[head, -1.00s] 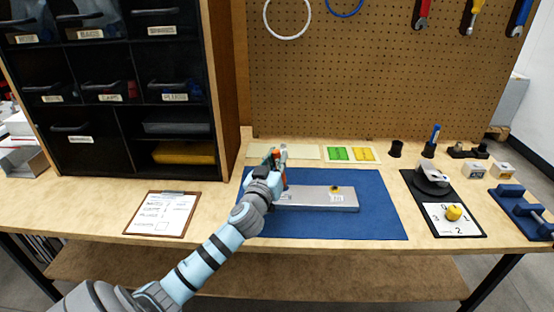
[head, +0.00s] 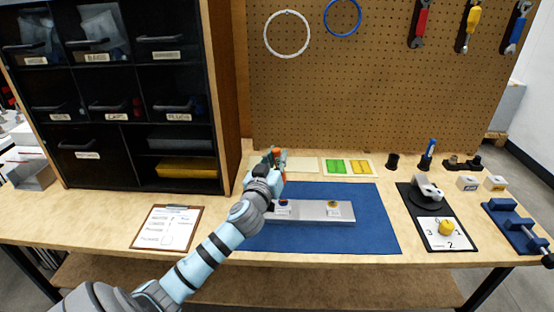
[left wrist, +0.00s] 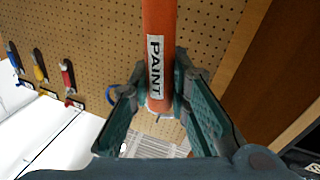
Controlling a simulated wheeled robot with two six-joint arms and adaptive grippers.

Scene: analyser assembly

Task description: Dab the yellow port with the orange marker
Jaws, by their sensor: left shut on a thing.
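The orange marker (left wrist: 158,45), with a white label reading PAINT, is upright in the left wrist view between the fingers of my left gripper (left wrist: 160,95). In the head view, my left gripper (head: 273,166) holds it above the back left part of the blue mat, and only a bit of the marker (head: 277,153) shows. The silver block (head: 310,213) lies on the mat, with the yellow port (head: 333,204) on its right half. A red-and-blue port (head: 284,202) shows at its left, beside my arm. My right gripper is out of view.
A black holder (head: 393,161) stands empty at the back, beside a blue marker (head: 428,148) in its own holder. A tray with green and yellow pieces (head: 348,167) lies behind the mat (head: 375,225). A clipboard (head: 168,227) lies left. The mat's right side is clear.

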